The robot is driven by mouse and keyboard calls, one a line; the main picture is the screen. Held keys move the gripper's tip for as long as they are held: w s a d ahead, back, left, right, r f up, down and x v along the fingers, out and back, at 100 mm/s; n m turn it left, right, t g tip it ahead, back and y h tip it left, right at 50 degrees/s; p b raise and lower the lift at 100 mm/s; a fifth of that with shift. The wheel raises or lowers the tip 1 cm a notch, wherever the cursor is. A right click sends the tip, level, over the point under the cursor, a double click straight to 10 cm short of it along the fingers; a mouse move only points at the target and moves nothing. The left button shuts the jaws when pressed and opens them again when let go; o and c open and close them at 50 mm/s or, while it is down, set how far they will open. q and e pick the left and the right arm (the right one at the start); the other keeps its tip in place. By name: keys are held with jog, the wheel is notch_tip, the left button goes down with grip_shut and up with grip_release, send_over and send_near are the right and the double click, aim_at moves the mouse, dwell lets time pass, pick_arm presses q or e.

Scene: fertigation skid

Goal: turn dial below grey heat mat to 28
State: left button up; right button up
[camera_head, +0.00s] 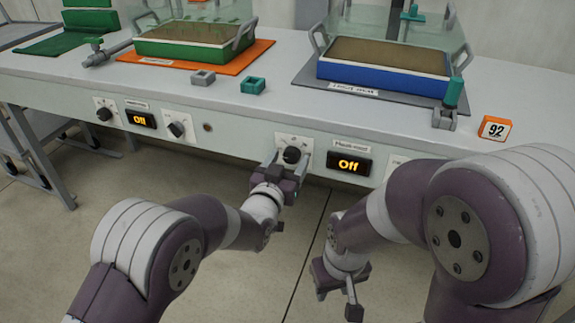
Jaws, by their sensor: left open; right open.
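The grey heat mat (303,76) lies on the bench top at the right, under a blue tray of soil (385,87). Below it on the front panel is a black dial (291,155) on a white plate, with a display (349,164) reading "Off" to its right. My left gripper (280,165) is at this dial, its jaws open around or just in front of the knob; I cannot tell if they touch it. My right gripper (340,295) is open and empty, hanging low in front of the bench, below the display.
An orange mat (253,58) with a green tray (190,48) lies further left. Its panel holds a dial (104,114), an "Off" display (139,119) and another dial (177,129). Small grey and green blocks, a green-handled valve (453,92) and an orange "92" block (495,128) stand on the bench.

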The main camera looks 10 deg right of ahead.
pick_arm(q)
jog(key=shift+c, duration=0.3)
jog(key=c, duration=1)
